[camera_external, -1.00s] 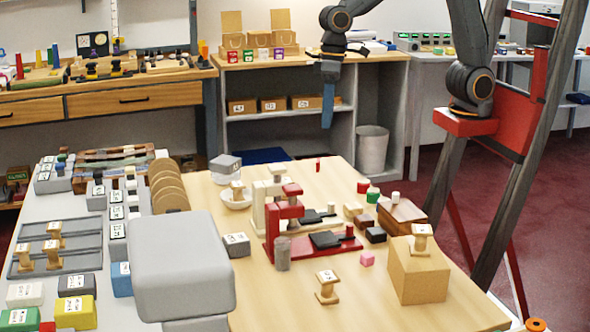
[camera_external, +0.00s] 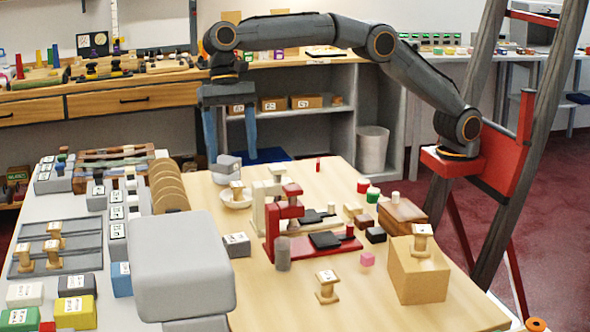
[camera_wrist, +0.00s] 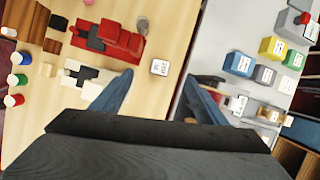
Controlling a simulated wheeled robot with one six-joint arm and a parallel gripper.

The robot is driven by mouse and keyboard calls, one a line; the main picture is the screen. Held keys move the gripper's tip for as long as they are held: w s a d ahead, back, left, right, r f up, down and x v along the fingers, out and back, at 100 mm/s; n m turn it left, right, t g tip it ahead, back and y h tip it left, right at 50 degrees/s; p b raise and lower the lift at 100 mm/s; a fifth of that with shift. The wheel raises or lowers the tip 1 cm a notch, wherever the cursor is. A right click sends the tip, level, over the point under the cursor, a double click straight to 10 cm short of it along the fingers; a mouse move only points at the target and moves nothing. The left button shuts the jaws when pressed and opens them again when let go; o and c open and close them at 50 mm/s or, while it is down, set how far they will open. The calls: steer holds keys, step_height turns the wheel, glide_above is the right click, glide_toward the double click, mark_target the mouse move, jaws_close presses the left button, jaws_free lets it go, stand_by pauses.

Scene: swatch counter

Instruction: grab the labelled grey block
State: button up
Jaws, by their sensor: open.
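A grey block with a white label on top (camera_external: 237,245) sits on the wooden table, left of the red press. It also shows in the wrist view (camera_wrist: 160,67), standing alone ahead of the fingers and between their lines. My gripper (camera_external: 231,157) is open and empty, with its two blue fingers pointing down above the far end of the table. In the wrist view its fingers (camera_wrist: 158,78) are spread wide, one on each side of the block's line. Another labelled grey block (camera_external: 76,283) lies on the grey counter at the left.
A red press (camera_external: 288,235) and a cream press (camera_external: 262,210) stand right of the block, with a grey cylinder (camera_external: 283,254) near it. A bowl (camera_external: 237,200) holds a stamp. A large grey rounded box (camera_external: 180,265) stands in front. Coloured blocks crowd the left counter.

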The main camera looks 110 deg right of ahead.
steer(key=shift+w+a+m+b, duration=0.55)
steer(key=shift+w+a, duration=0.1)
steer(key=shift+a, duration=0.2)
glide_above(236, 237)
steer(key=d, duration=0.2)
steer(key=f, duration=1.5)
steer(key=shift+w+a+f, duration=0.2)
steer(key=shift+f, duration=0.1)
steer(key=shift+p+x, duration=0.45)
steer(key=shift+x, duration=2.65)
steer(key=shift+s+d, duration=0.1)
steer(key=c, duration=1.2)
